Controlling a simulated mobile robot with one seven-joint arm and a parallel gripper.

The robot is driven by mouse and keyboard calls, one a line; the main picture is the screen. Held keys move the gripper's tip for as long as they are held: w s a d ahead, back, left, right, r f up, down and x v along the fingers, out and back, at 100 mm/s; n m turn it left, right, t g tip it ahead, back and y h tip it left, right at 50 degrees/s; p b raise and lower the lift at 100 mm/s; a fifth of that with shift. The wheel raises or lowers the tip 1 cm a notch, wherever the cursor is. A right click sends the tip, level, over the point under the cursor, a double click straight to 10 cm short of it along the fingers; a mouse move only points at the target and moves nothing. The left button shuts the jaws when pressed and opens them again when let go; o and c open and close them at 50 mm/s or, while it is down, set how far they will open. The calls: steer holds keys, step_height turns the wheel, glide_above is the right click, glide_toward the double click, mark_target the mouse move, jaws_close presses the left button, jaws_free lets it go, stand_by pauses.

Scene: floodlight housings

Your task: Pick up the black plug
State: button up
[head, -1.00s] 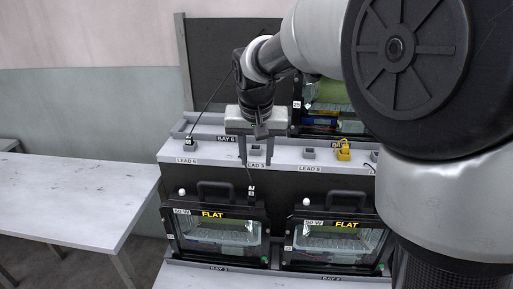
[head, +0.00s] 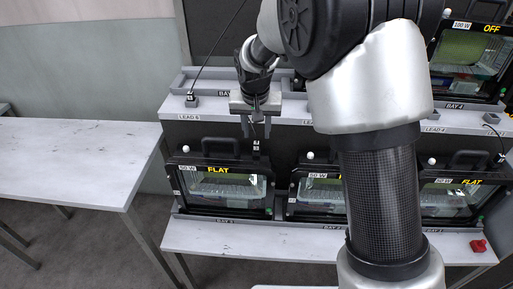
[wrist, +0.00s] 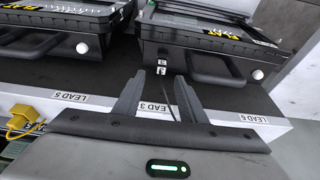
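A black plug (head: 256,146) with a white tag hangs on a thin black cable below the LEAD 3 place at the shelf's front edge. Its tag also shows in the wrist view (wrist: 161,68), just beyond the fingertips. My gripper (head: 256,134) is open, with its fingers pointing down in front of the shelf edge. In the wrist view my gripper (wrist: 161,76) has the thin cable running between its two fingers, and nothing is gripped. Another dark plug (head: 191,101) stands in a holder above LEAD 6, left of my gripper.
Floodlight housings marked FLAT (head: 222,190) stand in a row on the lower bench, close below my gripper. A yellow plug (wrist: 20,122) sits on the shelf. A red object (head: 479,246) lies at the bench's right end. The left table (head: 75,165) is bare.

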mark_target(257, 143)
steer(key=shift+x, duration=2.9)
steer(key=shift+s+a, duration=0.1)
jaws_close()
